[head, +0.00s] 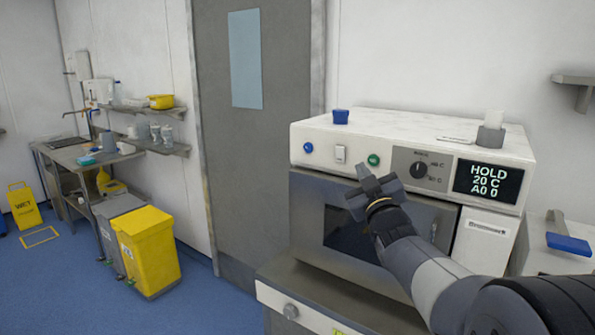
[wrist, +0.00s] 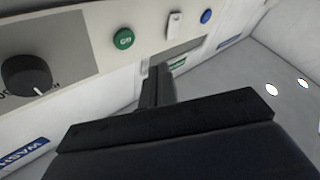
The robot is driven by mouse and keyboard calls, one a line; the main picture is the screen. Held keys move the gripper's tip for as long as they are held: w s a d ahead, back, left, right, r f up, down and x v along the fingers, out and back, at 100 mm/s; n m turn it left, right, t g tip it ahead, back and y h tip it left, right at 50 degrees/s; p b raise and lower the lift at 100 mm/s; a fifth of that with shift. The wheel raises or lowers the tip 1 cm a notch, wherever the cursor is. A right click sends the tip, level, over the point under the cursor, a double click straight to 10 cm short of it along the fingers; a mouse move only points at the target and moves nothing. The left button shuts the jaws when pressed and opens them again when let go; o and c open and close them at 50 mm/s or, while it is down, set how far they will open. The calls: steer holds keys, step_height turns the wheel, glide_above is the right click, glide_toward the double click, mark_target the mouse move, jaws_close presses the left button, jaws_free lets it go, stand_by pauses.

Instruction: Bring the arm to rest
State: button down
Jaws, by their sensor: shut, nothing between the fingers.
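My arm reaches in from the lower right of the head view. My gripper (head: 362,172) is shut and empty, in front of the white machine (head: 400,128), just below its control panel. In the wrist view my gripper (wrist: 158,75) also shows shut, close to the panel. The green button (head: 374,160) is just above and right of the fingertips in the head view; it also shows in the wrist view (wrist: 123,39). Whether the fingers touch the panel I cannot tell.
The machine's dark-windowed door (head: 345,232) is shut, partly hidden by my arm. A black dial (head: 419,170) and a display (head: 488,178) reading HOLD 20 C A0 0 sit to the right. A yellow bin (head: 148,255) stands at left. The blue floor in front of the door is clear.

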steer(key=shift+s+a+b, duration=0.75)
steer(key=shift+s+b, duration=0.1)
steer(key=shift+s, duration=0.15)
steer(key=shift+s+a+b, duration=0.7)
steer(key=shift+s+b, duration=0.15)
steer(key=shift+s, duration=0.15)
